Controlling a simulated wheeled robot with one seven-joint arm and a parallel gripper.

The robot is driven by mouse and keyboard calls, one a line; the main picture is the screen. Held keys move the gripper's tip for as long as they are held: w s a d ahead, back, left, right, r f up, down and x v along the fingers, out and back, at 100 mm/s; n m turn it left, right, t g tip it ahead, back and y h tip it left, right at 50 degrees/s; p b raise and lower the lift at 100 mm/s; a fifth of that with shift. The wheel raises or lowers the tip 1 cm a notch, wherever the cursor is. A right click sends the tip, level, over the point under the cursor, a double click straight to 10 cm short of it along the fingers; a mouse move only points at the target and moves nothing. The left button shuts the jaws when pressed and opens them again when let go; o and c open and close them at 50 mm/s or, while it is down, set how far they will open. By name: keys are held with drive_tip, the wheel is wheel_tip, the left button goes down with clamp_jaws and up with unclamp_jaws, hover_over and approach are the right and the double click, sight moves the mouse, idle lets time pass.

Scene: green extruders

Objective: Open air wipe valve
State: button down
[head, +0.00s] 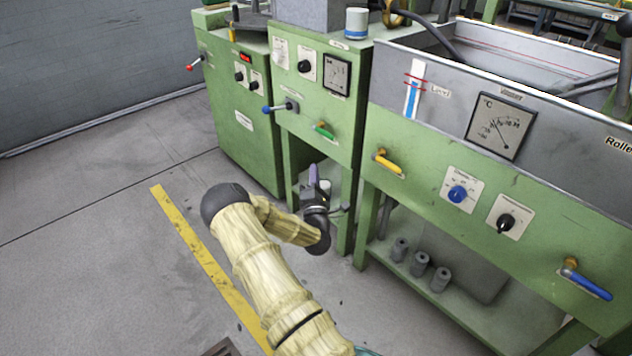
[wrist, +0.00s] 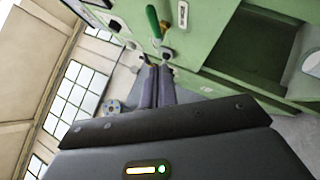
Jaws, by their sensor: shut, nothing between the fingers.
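Several valve levers line the green machine fronts, and their labels are too small to read, so I cannot tell which is the air wipe valve. The green lever (head: 323,131) on the middle cabinet is closest to my gripper (head: 313,170). It also shows in the wrist view (wrist: 153,20), just beyond the fingertips (wrist: 157,68). My gripper is shut and empty, with its purple fingers pointing up, below the green lever and apart from it. A blue lever (head: 278,108) is to its left on the same cabinet, and a yellow lever (head: 388,163) is on the tank to the right.
A red lever (head: 194,64) is on the far-left cabinet (head: 245,135). Another blue lever (head: 587,281) is at the tank's right. Grey cylinders (head: 420,264) stand on the low shelf. A yellow floor line (head: 205,258) runs along the machines. The floor to the left is clear.

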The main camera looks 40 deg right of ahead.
sight(323, 133)
drive_tip(key=w+d+r+b, duration=0.3)
drive_tip(key=w+d+r, duration=0.1)
drive_tip(key=d, duration=0.2)
drive_tip(key=shift+w+d+r, duration=0.2)
drive_tip(key=shift+w+r, duration=0.05)
drive_tip(key=shift+w, duration=0.05)
drive_tip(key=shift+r, duration=0.1)
drive_tip(key=shift+r+n+y+p, duration=0.15)
drive_tip(key=shift+n+y+p, duration=0.15)
drive_tip(key=shift+p, duration=0.25)
